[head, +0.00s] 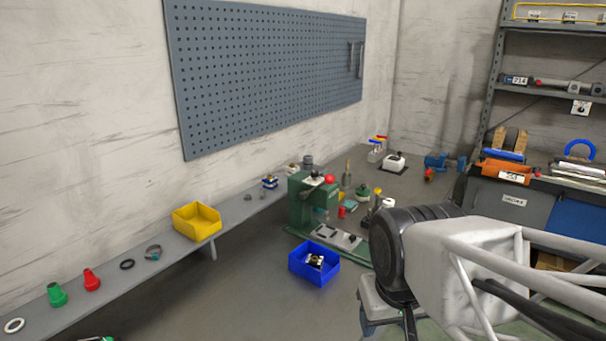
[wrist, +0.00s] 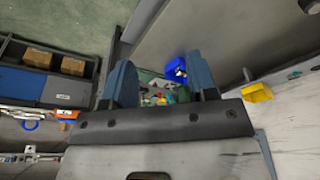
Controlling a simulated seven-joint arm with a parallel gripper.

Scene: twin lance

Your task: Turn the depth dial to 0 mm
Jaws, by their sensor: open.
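A green bench press (head: 299,206) with a red knob (head: 330,180) on top stands on the grey bench in the head view. I cannot make out the depth dial or its scale at this size. My gripper (wrist: 161,62) shows in the wrist view with its two blue-grey fingers wide apart and nothing held. Small coloured items around the press show between the fingers, farther off and partly hidden by the gripper body. In the head view my arm fills the lower right, and I cannot make out the fingers there.
A blue bin (head: 313,267) with a small part inside sits in front of the press. A yellow bin (head: 197,222) is on the narrow wall shelf to the left. Several small items crowd the bench right of the press. A loaded shelf rack (head: 492,75) stands at the right.

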